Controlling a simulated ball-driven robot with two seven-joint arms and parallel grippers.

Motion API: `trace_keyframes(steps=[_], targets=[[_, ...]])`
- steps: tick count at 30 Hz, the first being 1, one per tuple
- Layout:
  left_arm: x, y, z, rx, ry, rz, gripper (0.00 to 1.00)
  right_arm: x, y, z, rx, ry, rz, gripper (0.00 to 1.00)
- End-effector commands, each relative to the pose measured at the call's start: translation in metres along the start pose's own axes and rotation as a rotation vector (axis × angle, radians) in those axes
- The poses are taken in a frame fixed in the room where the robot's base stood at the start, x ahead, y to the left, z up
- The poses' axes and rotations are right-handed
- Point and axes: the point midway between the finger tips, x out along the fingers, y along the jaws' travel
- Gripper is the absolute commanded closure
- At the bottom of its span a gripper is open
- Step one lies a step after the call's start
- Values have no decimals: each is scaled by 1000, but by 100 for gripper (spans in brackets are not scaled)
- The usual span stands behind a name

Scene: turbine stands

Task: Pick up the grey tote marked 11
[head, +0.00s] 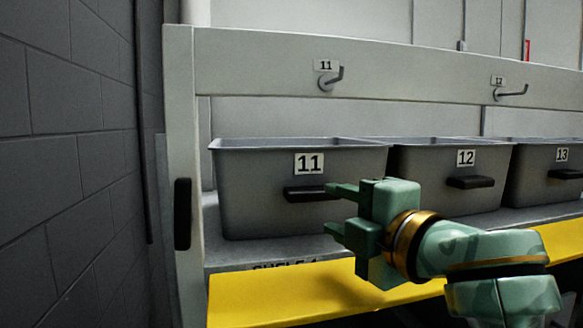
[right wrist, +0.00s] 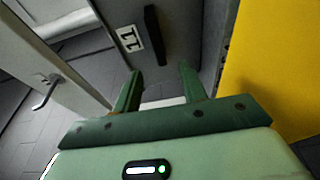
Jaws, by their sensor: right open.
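The grey tote marked 11 (head: 255,195) stands upright on the shelf at the left, with a white "11" label (head: 309,163) and a black handle (head: 303,194) on its front. My right gripper (head: 328,208) is open and empty in front of the tote's right half, its fingers pointing left. Its upper finger overlaps the handle's right end in the head view. In the right wrist view, the tote front (right wrist: 182,30) and its handle (right wrist: 154,32) lie beyond the fingertips (right wrist: 159,72), with a gap between. My left gripper is not in view.
Grey totes marked 12 (head: 420,165) and 13 (head: 535,190) stand to the right. A white rack beam (head: 250,60) with hooks (head: 330,80) crosses above. A white post (head: 182,130) and dark block wall (head: 60,180) bound the left. A yellow shelf edge (head: 260,298) runs below.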

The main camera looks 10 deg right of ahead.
Motion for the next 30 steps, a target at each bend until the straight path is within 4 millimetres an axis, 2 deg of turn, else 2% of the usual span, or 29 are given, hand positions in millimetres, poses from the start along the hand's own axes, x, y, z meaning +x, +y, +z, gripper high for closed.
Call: trace_keyframes(steps=[1, 5, 6, 11, 14, 21, 24, 30], targets=[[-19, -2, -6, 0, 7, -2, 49, 5, 8, 0, 2, -1, -6, 58], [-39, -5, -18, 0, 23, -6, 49, 14, 6, 0, -8, -2, 0, 58], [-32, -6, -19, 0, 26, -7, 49, 23, 2, 0, -4, -2, 2, 58], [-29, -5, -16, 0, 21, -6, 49, 40, -1, 0, -7, -1, 4, 58], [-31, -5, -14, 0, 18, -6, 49, 48, 0, 1, -5, -2, 3, 58], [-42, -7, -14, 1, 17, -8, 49, 85, 0, 6, -5, -2, 3, 58], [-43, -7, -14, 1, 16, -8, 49, 92, 0, 6, -7, -2, 5, 58], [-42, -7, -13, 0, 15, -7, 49, 93, -1, 6, -7, -1, 5, 58]])
